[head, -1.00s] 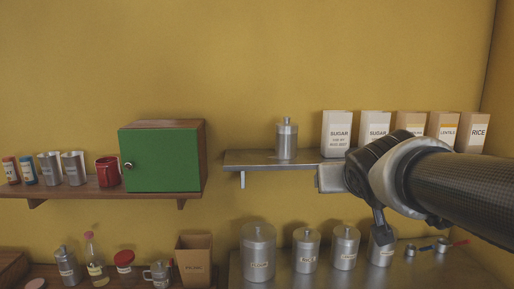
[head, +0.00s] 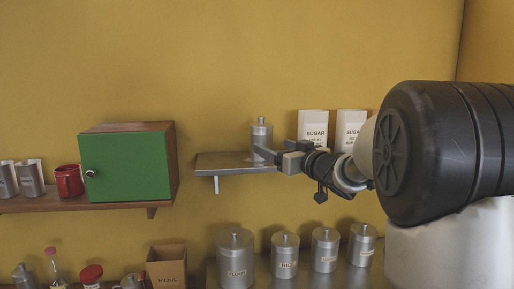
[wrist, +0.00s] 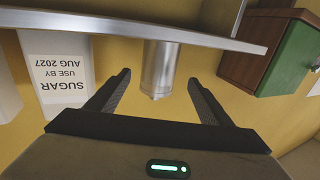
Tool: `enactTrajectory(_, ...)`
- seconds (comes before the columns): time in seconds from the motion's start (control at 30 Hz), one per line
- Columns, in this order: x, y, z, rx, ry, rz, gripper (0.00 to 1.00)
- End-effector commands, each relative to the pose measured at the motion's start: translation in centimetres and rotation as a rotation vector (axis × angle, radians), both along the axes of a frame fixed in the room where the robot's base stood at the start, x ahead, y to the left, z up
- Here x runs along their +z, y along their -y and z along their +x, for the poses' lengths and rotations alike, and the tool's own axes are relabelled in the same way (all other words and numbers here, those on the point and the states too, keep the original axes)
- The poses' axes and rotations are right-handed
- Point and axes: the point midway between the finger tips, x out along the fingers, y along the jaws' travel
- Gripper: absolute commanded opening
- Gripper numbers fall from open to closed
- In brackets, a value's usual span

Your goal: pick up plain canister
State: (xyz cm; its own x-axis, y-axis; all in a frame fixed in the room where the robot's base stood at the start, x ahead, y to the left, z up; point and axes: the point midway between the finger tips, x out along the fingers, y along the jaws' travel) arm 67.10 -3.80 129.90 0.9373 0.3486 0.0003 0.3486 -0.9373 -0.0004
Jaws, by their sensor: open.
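The plain canister (head: 261,132) is a bare steel cylinder with a knobbed lid and no label. It stands upright on the steel wall shelf (head: 215,166). My gripper (head: 266,154) is at its right side in the head view, and a finger overlaps its lower part. In the wrist view, which is upside down, the canister (wrist: 158,68) shows between the two spread fingers of my gripper (wrist: 159,77), with gaps on both sides. My gripper is open and empty. How deep the canister sits between the fingers is unclear.
Sugar cartons (head: 313,130) stand on the shelf right of the canister, close to my arm. A green-doored cabinet (head: 125,165) and a red mug (head: 68,181) are on the left shelf. Labelled canisters (head: 236,262) stand below. The shelf's left end is clear.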

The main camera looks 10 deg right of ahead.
Motion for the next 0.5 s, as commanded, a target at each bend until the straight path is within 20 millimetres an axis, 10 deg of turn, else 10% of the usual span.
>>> enactTrajectory(0.5,-0.4,-2.2,5.9,0.001,-0.001,0.000,0.74)
